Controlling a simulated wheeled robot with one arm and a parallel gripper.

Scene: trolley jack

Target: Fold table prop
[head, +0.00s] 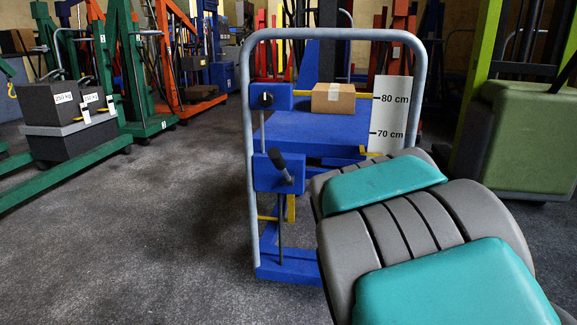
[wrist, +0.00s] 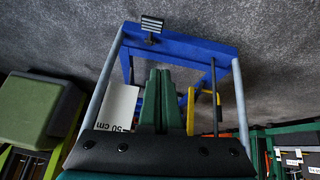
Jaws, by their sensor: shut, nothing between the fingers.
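The blue trolley jack (head: 310,126) stands in front of me, its table raised and a cardboard box (head: 333,98) on it. A yellow upright bar (head: 291,208), possibly the prop, shows below the table. Yellow parts (wrist: 191,110) also show beside my fingers in the wrist view. My gripper (wrist: 159,72) has dark green fingers, shut together and empty, pointing toward the blue base frame (wrist: 190,47). I cannot tell if it touches anything. My arm hides the jack's lower right in the head view, and the gripper is out of that view.
The grey push handle (head: 248,150) arches before the table, with a black-knobbed lever (head: 279,164) at its left. A height scale (head: 390,115) stands at right. A striped pedal (wrist: 152,24) is on the base. Floor at left is clear; a green machine (head: 510,130) stands at right.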

